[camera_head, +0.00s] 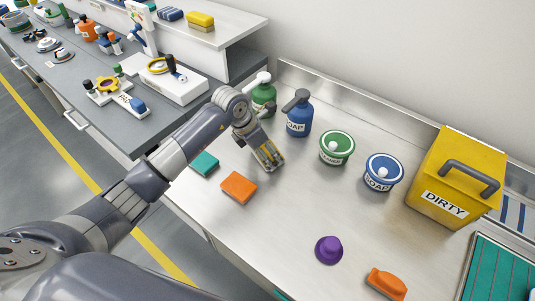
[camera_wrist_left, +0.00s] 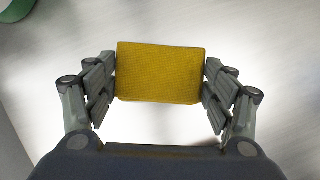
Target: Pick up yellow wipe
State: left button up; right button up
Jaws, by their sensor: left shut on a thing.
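My left gripper (camera_head: 267,154) reaches down over the steel table, between the teal and orange wipes and the soap bottles. In the left wrist view the yellow wipe (camera_wrist_left: 160,73) sits between the two fingers of the left gripper (camera_wrist_left: 160,82), which touch it on both sides. The gripper is shut on it. In the head view the wipe is mostly covered by the fingers. I cannot tell whether it touches the table. My right gripper is not in view.
A teal wipe (camera_head: 205,163) and an orange wipe (camera_head: 239,188) lie left of the gripper. A green bottle (camera_head: 264,96), a blue soap bottle (camera_head: 299,117) and two tubs (camera_head: 337,149) stand behind. A yellow DIRTY bin (camera_head: 449,178) stands right.

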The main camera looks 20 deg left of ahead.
pick_arm(q)
jog(key=shift+c, duration=0.3)
jog(key=shift+r, duration=0.3)
jog(key=r, duration=0.1)
jog(key=s+r+b, duration=0.1)
jog(key=shift+r, duration=0.35)
jog(key=s, duration=0.4)
jog(key=s+d+r+b, duration=0.1)
jog(key=s, duration=0.4)
jog(key=s+d+b, duration=0.1)
jog(key=s, duration=0.3)
jog(key=shift+s+d+r, duration=0.1)
jog(key=shift+s+r, duration=0.1)
jog(key=shift+s+d+r+b, duration=0.15)
jog(key=shift+s+b, duration=0.2)
jog(key=shift+s, duration=0.4)
jog(key=shift+o, duration=0.4)
